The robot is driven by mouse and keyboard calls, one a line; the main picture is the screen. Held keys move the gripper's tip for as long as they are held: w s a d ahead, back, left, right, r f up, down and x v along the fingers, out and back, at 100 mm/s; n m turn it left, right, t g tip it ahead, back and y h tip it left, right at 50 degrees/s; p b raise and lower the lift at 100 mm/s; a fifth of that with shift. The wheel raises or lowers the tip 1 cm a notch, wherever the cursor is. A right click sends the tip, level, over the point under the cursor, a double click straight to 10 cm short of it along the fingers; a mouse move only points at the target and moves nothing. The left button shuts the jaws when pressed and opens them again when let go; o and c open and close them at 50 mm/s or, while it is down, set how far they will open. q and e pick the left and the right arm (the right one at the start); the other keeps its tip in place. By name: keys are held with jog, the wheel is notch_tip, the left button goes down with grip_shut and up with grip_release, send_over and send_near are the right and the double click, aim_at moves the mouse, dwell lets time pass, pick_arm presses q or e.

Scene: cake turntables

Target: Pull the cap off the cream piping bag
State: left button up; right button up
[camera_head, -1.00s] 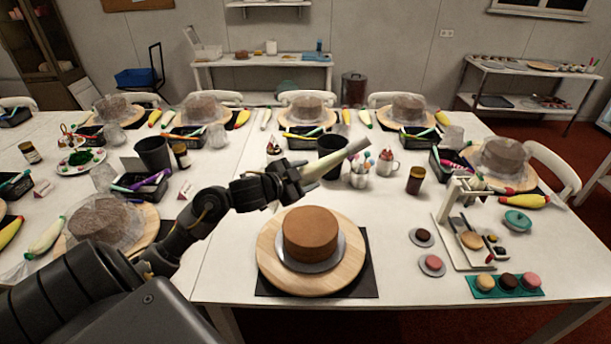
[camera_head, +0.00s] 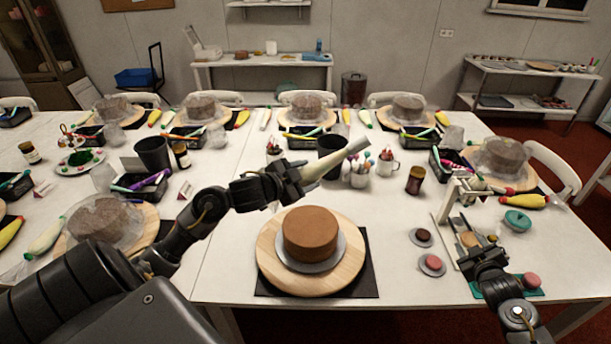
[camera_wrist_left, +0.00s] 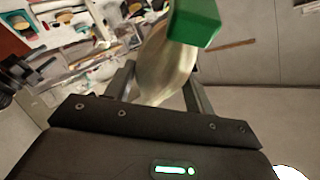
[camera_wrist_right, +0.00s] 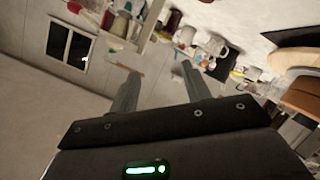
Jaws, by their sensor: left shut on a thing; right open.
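The cream piping bag (camera_head: 335,162) is held up over the table behind the cake, tilted with one end up to the right. My left gripper (camera_head: 292,180) is shut on it. I cannot make out the cap in the head view. My right gripper (camera_head: 474,240) is open and empty at the right, over the small stand. Its spread fingers (camera_wrist_right: 160,75) show in the right wrist view.
A brown cake (camera_head: 311,233) sits on a round wooden board (camera_head: 270,262) at the front. A white stand (camera_head: 447,215), a teal lidded dish (camera_head: 517,221) and macarons (camera_head: 432,263) are around the right gripper. Cups (camera_head: 360,177) with sticks stand behind the cake.

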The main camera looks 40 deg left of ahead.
jog(key=a+r+n+g+y, duration=0.1)
jog(key=a+r+n+y, duration=0.1)
jog(key=a+r+n, duration=0.5)
jog(key=s+a+r+n+y, duration=0.1)
jog(key=a+r+n+y, duration=0.2)
jog(key=r, duration=0.8)
jog(key=a+r+n+g+y, duration=0.1)
jog(key=a+r+n+y, duration=0.1)
jog(key=a+r+n, duration=0.5)
jog(key=s+a+r+n+g+y, duration=0.2)
jog(key=s+a+r+n+g, duration=0.1)
jog(key=s+a+r, duration=0.15)
jog(key=n+g, duration=0.4)
jog(key=n, duration=0.3)
send_near(366, 146)
jog(key=shift+w+a+f, duration=0.15)
jog(key=shift+w+a, duration=0.1)
jog(key=shift+a, duration=0.3)
jog(key=shift+x, duration=4.5)
jog(key=shift+s+a, duration=0.1)
jog(key=c, duration=0.9)
